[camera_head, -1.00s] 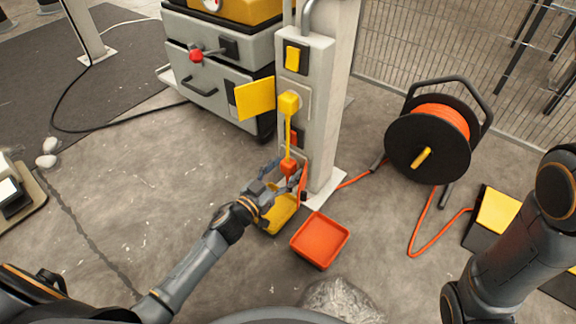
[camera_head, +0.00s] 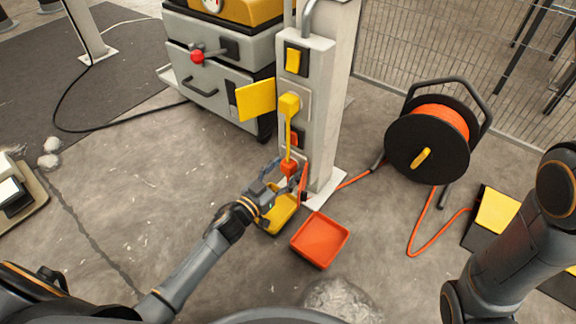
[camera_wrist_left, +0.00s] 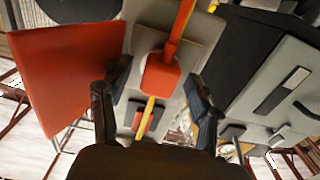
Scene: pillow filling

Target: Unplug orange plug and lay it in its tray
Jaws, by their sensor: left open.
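The orange plug (camera_head: 289,168) is at the lower socket on the front of the grey post (camera_head: 322,120). My left gripper (camera_head: 289,174) is open, with its fingers on either side of the plug. In the left wrist view the plug (camera_wrist_left: 161,73) sits between the two spread fingers (camera_wrist_left: 158,95), with a gap on each side. An orange cord runs from it. I cannot tell how deep the plug sits in the socket. The orange tray (camera_head: 320,240) lies empty on the floor, right of the gripper. My right gripper is out of view.
A yellow plug (camera_head: 289,104) sits above, with a yellow strip (camera_head: 288,135) hanging towards the orange plug. A yellow flap (camera_head: 255,99) stands open beside it. An orange panel (camera_wrist_left: 65,75) is close to the left finger in the wrist view. A yellow tray (camera_head: 282,214) lies under my gripper.

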